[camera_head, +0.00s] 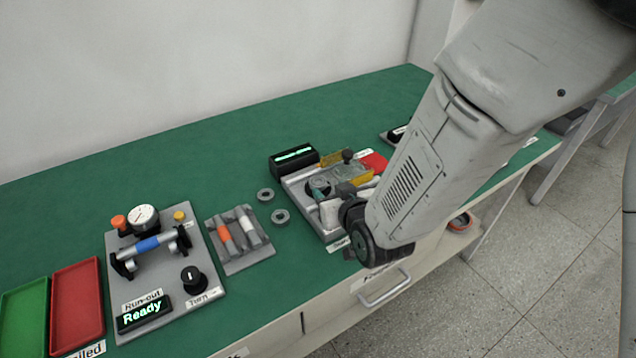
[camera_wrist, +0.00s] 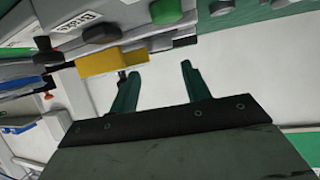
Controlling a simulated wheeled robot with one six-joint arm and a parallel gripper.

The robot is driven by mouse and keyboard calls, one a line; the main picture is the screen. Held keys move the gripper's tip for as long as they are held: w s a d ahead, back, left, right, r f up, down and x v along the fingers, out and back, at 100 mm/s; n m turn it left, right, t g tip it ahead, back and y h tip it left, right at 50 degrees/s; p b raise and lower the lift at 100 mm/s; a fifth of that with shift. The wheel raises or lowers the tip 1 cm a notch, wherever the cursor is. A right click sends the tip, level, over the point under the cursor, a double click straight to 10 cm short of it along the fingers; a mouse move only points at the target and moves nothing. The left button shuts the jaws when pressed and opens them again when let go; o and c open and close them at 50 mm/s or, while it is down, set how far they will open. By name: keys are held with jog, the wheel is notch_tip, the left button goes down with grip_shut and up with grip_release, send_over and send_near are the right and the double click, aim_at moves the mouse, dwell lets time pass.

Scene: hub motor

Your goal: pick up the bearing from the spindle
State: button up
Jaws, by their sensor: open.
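My gripper (camera_head: 326,203) is over the grey fixture (camera_head: 297,196) on the green bench, partly hidden by my arm. In the wrist view my gripper (camera_wrist: 160,68) has its two green fingers apart with nothing between them. A round grey part (camera_head: 318,184) sits on the fixture close to the fingers; I cannot tell whether it is the spindle or has a bearing on it. Two loose grey rings (camera_head: 265,195) lie on the bench left of the fixture. In the wrist view a yellow block (camera_wrist: 110,61) is beyond the left finger.
A run-out gauge station (camera_head: 152,275) reading "Ready" stands at left, beside red (camera_head: 78,303) and green (camera_head: 25,310) trays. A grey holder (camera_head: 240,255) with cylinders lies between it and the fixture. A black display (camera_head: 293,159) stands behind the fixture. The back left bench is clear.

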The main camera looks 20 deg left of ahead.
aim_at(316, 180)
jog(key=x, duration=0.7)
jog(key=shift+f, duration=0.35)
jog(key=shift+c, duration=0.2)
jog(key=c, duration=0.6)
